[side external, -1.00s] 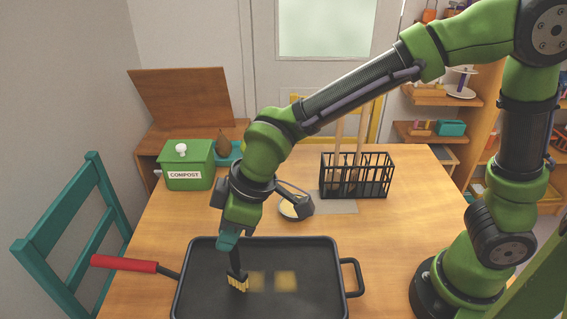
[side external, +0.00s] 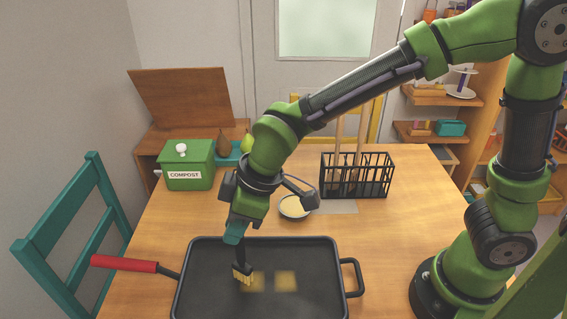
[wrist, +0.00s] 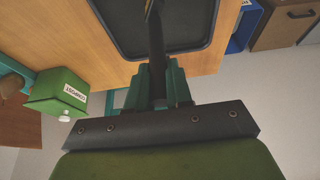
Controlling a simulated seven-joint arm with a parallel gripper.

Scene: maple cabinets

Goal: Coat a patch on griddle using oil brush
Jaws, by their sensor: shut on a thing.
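The black griddle (side external: 318,258) lies on the table's front part, with a red handle at left and a loop handle at right. Two pale yellowish square patches (side external: 286,281) show on its surface. My gripper (side external: 237,232) is shut on the dark handle of the oil brush (side external: 243,275), above the griddle's left half. The brush points down, and its tan bristles are at the left edge of the left patch; I cannot tell whether they touch. In the wrist view the brush handle (wrist: 156,60) runs from between my fingers toward the griddle (wrist: 118,28); the bristles are mostly out of sight.
A small bowl of pale yellow content (side external: 294,207) stands behind the griddle. A black wire basket (side external: 357,178) with upright wooden handles is behind right. A green compost bin (side external: 187,166) and a teal tray with pears are behind left.

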